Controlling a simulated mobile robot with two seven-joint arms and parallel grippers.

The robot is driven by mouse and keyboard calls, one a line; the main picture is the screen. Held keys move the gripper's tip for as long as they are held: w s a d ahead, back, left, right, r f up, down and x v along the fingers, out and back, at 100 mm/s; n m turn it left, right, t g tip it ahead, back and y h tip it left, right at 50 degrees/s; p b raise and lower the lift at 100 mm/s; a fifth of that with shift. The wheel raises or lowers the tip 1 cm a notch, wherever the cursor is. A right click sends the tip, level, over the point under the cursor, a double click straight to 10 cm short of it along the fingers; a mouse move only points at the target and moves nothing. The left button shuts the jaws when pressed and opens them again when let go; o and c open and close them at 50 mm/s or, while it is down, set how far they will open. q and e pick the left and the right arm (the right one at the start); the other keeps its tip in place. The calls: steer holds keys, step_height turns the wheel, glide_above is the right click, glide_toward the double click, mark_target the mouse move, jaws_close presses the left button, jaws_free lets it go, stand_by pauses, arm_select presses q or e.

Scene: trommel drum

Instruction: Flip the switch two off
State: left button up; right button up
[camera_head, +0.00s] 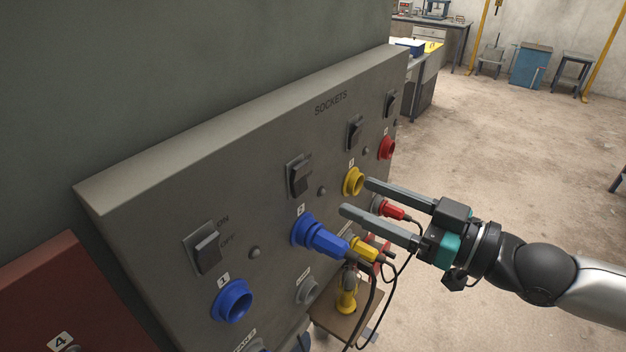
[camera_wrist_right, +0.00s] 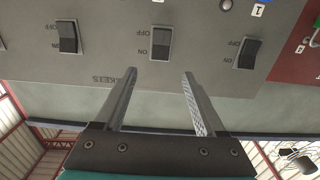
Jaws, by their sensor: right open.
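Switch two (camera_head: 299,177) is a dark rocker on the sloping grey SOCKETS panel (camera_head: 180,150), above a blue socket with a blue plug (camera_head: 322,238) in it. In the right wrist view switch two (camera_wrist_right: 161,43) lies just beyond the fingertips, between OFF and ON marks. Its rocker looks paler towards OFF and darker towards ON; I cannot tell its setting for sure. My right gripper (camera_head: 358,196) is open and empty, in front of the panel, right of switch two in the head view. It also shows in the wrist view (camera_wrist_right: 160,73). My left gripper is not in view.
Switch one (camera_head: 206,249) and switch three (camera_head: 355,133) flank switch two. An empty blue socket (camera_head: 232,300), a yellow socket (camera_head: 353,181) and a red socket (camera_head: 387,147) project from the panel. Plugs and black cables (camera_head: 372,300) hang below my gripper. Open floor lies right.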

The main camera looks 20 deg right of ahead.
mark_target(302, 172)
steer(key=shift+x, duration=3.9)
steer(key=shift+p+x, duration=0.3)
steer(key=shift+x, duration=0.7)
jaws_close()
